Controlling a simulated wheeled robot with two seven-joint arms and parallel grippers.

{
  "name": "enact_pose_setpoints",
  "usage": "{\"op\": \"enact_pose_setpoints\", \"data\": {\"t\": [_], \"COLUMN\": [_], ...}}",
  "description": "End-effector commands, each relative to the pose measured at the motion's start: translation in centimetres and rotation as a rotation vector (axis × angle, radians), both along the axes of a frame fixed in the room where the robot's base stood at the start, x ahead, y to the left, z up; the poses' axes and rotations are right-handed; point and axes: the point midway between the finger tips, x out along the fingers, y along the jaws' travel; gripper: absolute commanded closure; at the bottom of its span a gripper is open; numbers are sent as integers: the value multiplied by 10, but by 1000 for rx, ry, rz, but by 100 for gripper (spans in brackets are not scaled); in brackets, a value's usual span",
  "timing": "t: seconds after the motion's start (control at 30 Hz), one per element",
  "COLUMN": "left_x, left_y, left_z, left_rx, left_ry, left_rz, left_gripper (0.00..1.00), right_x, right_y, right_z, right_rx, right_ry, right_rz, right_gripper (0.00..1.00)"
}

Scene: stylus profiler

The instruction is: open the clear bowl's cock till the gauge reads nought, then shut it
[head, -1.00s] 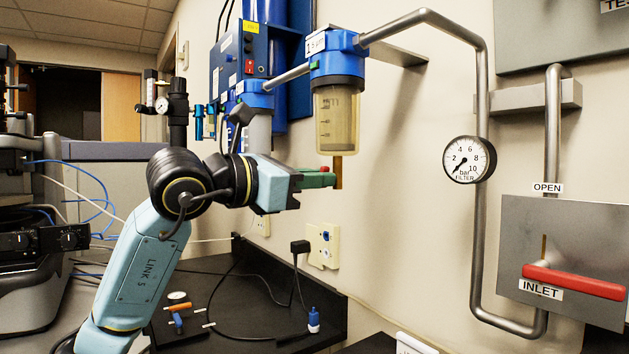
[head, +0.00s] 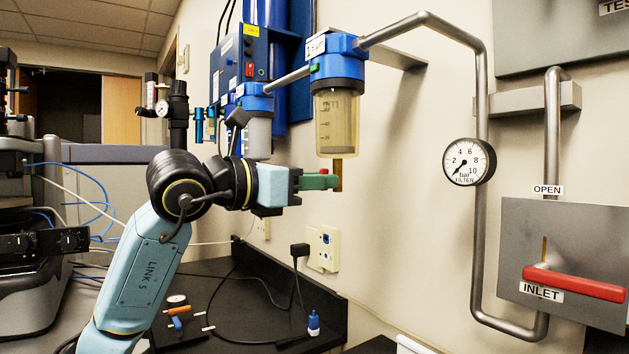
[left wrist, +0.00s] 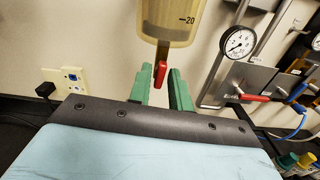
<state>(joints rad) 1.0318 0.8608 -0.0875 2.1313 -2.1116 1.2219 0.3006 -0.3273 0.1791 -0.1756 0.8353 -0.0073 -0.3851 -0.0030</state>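The clear bowl (head: 337,122) hangs under a blue filter head (head: 337,68), with a brass cock (head: 338,175) below it. My left gripper (head: 322,181) is at the cock, its green fingers pointing right. In the left wrist view the cock's red lever (left wrist: 160,75) lies between the green fingertips (left wrist: 163,88), close against the left one. A gap shows between the lever and the right finger, so the gripper looks open. The filter gauge (head: 470,161) has its needle at the low end, about nought; it also shows in the left wrist view (left wrist: 238,42). My right gripper is not in view.
A steel pipe (head: 482,230) runs down past the gauge to the inlet panel (head: 520,225) with a red handle (head: 575,283). A second bowl (head: 258,137) hangs behind my left wrist. A dark bench (head: 260,310) with cables lies below. A wall socket (head: 324,248) is behind.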

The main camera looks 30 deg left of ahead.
Motion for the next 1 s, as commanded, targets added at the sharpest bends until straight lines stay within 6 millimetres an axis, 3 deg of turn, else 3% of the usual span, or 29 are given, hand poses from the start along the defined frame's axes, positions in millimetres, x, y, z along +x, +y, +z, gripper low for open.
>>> {"op": "enact_pose_setpoints", "data": {"t": [0.07,0.47,1.0], "left_x": [0,-7,-104], "left_y": [0,4,43], "left_z": [0,0,-2], "left_rx": [0,0,1], "left_ry": [0,-2,0], "left_rz": [0,3,2], "left_gripper": [69,69,69], "right_x": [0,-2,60], "right_y": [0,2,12], "right_z": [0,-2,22], "right_rx": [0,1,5], "right_ry": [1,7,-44], "right_rz": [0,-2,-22], "right_gripper": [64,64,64]}}
